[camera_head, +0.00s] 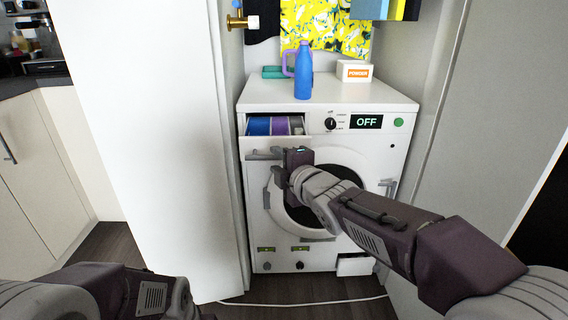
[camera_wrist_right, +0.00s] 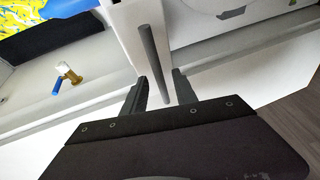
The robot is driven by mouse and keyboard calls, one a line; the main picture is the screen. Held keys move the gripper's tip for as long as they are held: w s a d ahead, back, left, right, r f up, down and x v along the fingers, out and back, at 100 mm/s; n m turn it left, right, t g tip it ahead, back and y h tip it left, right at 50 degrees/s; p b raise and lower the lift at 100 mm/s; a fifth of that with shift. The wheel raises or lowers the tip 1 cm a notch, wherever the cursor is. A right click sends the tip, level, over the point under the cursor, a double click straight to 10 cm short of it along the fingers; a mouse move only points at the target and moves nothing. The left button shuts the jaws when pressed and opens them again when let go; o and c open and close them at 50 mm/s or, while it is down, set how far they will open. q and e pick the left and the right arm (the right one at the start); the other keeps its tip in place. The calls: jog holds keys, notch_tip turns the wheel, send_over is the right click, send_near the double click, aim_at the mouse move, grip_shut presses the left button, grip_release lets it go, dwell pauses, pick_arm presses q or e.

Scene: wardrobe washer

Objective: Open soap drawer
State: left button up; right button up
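The soap drawer (camera_head: 275,144) at the upper left of the white washer (camera_head: 385,150) is pulled out. Its blue, purple and grey compartments show from above. My right gripper (camera_head: 262,154) is at the drawer's front, reaching in from the right. In the right wrist view, the drawer's grey bar handle (camera_wrist_right: 151,50) runs between the two spread fingers of my right gripper (camera_wrist_right: 161,76), with a gap visible beside it. My left arm shows at the lower left of the head view, but its gripper is out of view.
A blue bottle (camera_head: 303,75) and a white powder box (camera_head: 354,72) stand on the washer top. A white panel (camera_head: 170,130) is close on the left, a grey wall on the right. A small flap (camera_head: 354,265) at the washer's lower right is open. A cable lies on the floor.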

jog(key=p+v, duration=0.1)
jog(key=v, duration=0.5)
jog(key=shift+d+r, duration=0.1)
